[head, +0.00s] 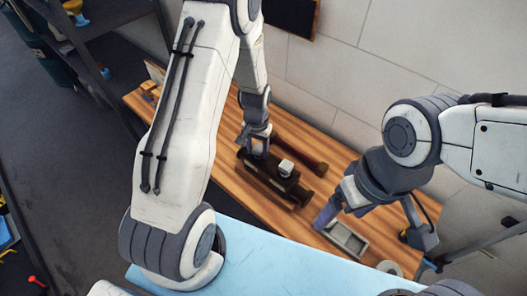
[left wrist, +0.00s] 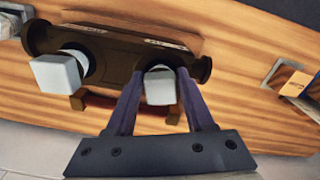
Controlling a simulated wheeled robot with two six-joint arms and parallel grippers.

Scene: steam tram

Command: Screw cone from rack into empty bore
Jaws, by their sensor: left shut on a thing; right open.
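A dark brown metal body (head: 272,178) lies on the wooden bench. It also shows in the left wrist view (left wrist: 115,55). One pale square-headed cone (head: 285,168) stands up from its right part; it is the left one in the left wrist view (left wrist: 58,72). My left gripper (head: 256,145) is over the body's left part. In the left wrist view its fingers are shut on a second pale square-headed cone (left wrist: 160,87), at the body's other bore. How deep this cone sits is hidden. My right gripper (head: 325,216) is open, beside a grey tray (head: 346,240).
The wooden bench (head: 222,185) runs along the tiled wall, with a dark brown bar (head: 300,153) behind the body. A light blue surface (head: 290,268) lies in front. A pale ring (head: 389,268) lies near the bench's right end. A dark shelf stands at left.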

